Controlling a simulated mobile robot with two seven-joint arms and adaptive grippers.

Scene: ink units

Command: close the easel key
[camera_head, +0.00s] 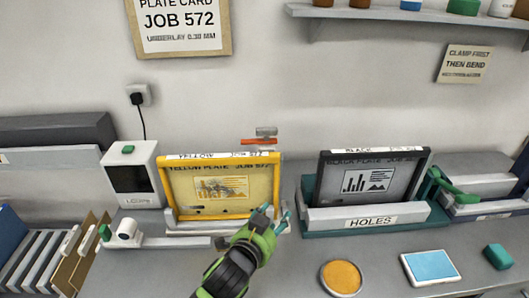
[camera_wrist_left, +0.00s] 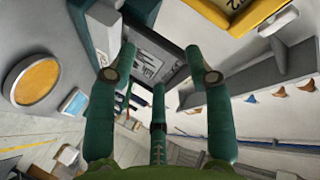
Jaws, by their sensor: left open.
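The yellow plate (camera_head: 180,195) stands upright in a yellow frame on a grey easel base (camera_head: 195,228). An orange-red bar (camera_head: 258,142) with a grey block (camera_head: 266,131) shows by the frame's top right corner; I cannot tell whether this is the easel key. My left gripper (camera_head: 274,214) is open at the frame's lower right corner, its teal fingers partly covering small grey and orange parts there. In the left wrist view the open fingers (camera_wrist_left: 163,75) have nothing held between them, and part of the yellow frame (camera_wrist_left: 232,5) shows at top right. My right gripper is not in view.
A black plate (camera_head: 336,185) stands in a holder marked HOLES (camera_head: 370,222) to the right, with a green lever (camera_head: 455,187) beyond. An orange disc (camera_head: 341,277) and a blue pad (camera_head: 430,265) lie in front. A white device (camera_head: 132,172) stands left of the yellow plate.

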